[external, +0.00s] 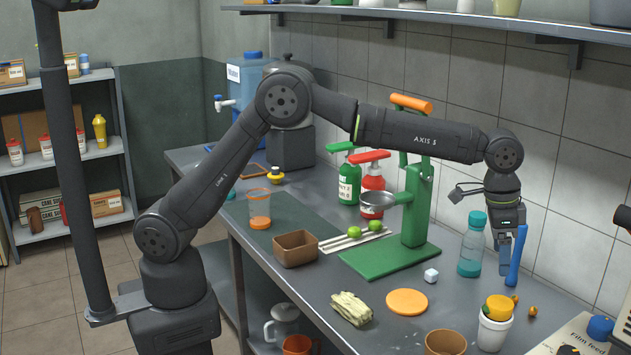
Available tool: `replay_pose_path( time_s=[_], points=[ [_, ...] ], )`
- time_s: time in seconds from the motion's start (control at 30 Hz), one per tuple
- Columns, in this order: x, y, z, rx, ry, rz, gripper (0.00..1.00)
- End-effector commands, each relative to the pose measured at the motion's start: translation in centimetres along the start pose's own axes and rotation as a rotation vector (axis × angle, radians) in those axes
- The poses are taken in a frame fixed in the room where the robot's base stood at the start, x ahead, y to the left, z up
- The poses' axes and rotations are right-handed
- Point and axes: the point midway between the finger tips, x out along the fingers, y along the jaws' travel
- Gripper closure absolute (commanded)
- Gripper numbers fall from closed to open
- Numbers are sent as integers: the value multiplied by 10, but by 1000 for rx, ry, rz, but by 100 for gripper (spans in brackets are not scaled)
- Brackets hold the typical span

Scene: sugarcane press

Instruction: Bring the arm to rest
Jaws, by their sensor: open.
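My gripper (507,265) hangs pointing down at the right end of my arm, over the right part of the metal counter (465,300). It is open. A bottle with a teal cap (471,246) stands just left of it. A blue upright stick-like thing (517,256) overlaps the gripper's right side in the picture; I cannot tell whether it touches. The green press (416,205) with an orange handle stands further left, behind my forearm in part.
A brown box (295,249), a pale bundle (351,308) and limes lie left. A wall shelf (470,20) runs above.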

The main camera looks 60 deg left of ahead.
Motion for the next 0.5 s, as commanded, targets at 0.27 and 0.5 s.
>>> replay_pose_path(
  time_s=[0.27, 0.5],
  points=[
    [44, 0, 1, 0, -4, 0, 24],
    [92, 0, 1, 0, -3, 0, 24]
  ],
)
